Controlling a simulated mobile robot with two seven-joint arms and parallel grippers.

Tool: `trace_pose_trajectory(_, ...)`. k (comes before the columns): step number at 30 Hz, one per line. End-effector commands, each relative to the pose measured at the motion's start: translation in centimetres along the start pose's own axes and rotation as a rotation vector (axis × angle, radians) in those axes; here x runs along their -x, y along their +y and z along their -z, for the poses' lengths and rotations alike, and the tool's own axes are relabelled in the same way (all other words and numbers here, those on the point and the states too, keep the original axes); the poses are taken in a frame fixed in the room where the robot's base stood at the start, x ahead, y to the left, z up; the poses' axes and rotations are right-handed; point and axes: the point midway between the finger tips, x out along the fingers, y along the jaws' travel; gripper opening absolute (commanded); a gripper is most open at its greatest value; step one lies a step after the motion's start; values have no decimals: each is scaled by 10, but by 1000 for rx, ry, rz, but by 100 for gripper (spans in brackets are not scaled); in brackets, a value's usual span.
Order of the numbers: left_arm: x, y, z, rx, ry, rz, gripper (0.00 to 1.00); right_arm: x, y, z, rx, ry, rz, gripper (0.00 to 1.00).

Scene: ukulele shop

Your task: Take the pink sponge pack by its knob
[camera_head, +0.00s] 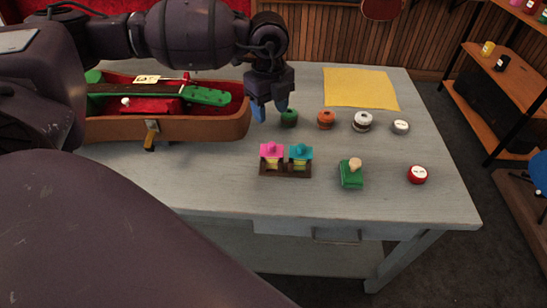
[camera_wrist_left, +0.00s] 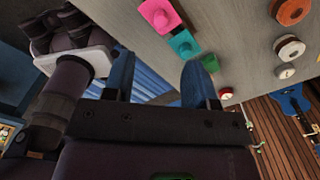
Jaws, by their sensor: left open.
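The pink sponge pack (camera_head: 272,150) has a small knob on top and stands in a dark wooden holder (camera_head: 285,173) on the workbench, to the left of a teal pack (camera_head: 301,153). My left gripper (camera_head: 270,108) is open with blue fingertips pointing down, above the bench behind the packs and apart from them. In the left wrist view the pink pack (camera_wrist_left: 160,14) and the teal pack (camera_wrist_left: 183,45) show beyond the open, empty fingers (camera_wrist_left: 158,76). My right gripper is not in view.
An open case with a ukulele (camera_head: 205,95) lies at the left. A green round item (camera_head: 289,118), an orange one (camera_head: 326,119) and pale tins (camera_head: 362,121) stand behind. A green block with a knob (camera_head: 351,176) and a red tin (camera_head: 417,175) are right. A yellow cloth (camera_head: 360,88) lies at the back.

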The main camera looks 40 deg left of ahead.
Motion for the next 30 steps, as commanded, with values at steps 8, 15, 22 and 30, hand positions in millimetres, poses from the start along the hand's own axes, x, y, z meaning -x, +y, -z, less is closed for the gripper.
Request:
trace_pose_trajectory(8,-9,2,0,85,-2,-13,52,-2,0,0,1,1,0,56)
trace_pose_trajectory(15,-42,2,0,82,0,-15,52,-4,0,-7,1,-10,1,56)
trace_pose_trajectory(22,-59,2,1,81,0,-11,52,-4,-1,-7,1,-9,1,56)
trace_pose_trajectory(30,-89,-2,3,80,1,-14,52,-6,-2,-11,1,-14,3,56)
